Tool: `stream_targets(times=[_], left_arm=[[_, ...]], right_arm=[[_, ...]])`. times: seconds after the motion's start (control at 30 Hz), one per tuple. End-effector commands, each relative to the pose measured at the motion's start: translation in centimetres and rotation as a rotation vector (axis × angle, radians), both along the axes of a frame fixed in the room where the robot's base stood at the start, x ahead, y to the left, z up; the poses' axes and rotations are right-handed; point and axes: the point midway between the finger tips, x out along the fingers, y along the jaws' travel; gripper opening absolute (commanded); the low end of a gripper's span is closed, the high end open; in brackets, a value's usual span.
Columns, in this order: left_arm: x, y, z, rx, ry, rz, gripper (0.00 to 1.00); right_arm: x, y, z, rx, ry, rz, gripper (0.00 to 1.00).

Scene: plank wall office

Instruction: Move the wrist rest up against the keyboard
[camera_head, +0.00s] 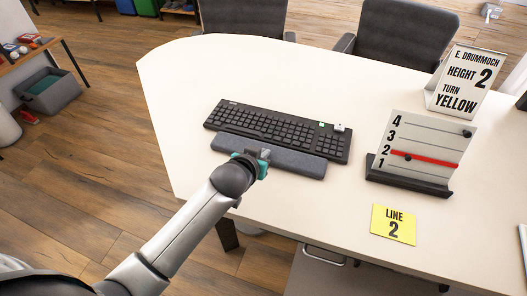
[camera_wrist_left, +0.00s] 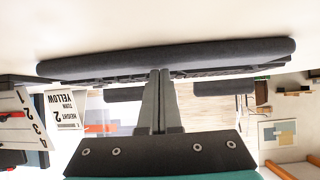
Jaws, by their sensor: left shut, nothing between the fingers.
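The long dark grey wrist rest (camera_head: 298,163) lies on the table along the near edge of the black keyboard (camera_head: 270,127). The two run roughly parallel, and I cannot tell whether a thin gap remains between them. My left gripper (camera_head: 265,153) is at the near side of the rest, around its middle, and hides part of it. In the left wrist view, which is upside down, the shut, empty fingertips (camera_wrist_left: 160,72) meet the edge of the rest (camera_wrist_left: 190,54). The keyboard (camera_wrist_left: 205,73) shows only as a strip behind it. My right gripper is out of view.
The pale table (camera_head: 200,70) is clear left of and behind the keyboard. A stand with numbered lines and a red bar (camera_head: 420,150) is to the right, with a sign (camera_head: 466,80) behind it. A yellow card (camera_head: 393,225) lies in front. Two chairs (camera_head: 405,35) stand at the far edge.

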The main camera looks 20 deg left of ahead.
Motion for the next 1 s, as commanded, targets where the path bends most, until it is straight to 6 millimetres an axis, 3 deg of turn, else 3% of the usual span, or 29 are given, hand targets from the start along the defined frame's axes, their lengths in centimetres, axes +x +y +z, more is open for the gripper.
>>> stream_targets(times=[0.03,0.27,0.5,0.67,0.83,1.0], left_arm=[[-0.6,0.0,-0.8,0.003,0.028,0.002,0.00],[-0.5,0.0,0.8,0.002,0.024,0.001,0.00],[-0.3,0.0,0.8,0.002,0.015,0.002,0.00],[-0.5,0.5,1.2,0.003,0.033,0.002,0.00],[-3.7,0.6,1.0,0.002,0.031,0.001,0.00],[-6.6,0.8,1.0,0.003,0.029,0.002,0.00]], right_arm=[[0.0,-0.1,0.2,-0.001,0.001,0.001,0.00],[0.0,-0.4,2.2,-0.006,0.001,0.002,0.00],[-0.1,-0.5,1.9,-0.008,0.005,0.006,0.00],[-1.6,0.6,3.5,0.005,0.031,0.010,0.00],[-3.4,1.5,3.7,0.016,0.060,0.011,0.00],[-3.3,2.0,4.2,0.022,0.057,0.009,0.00]])
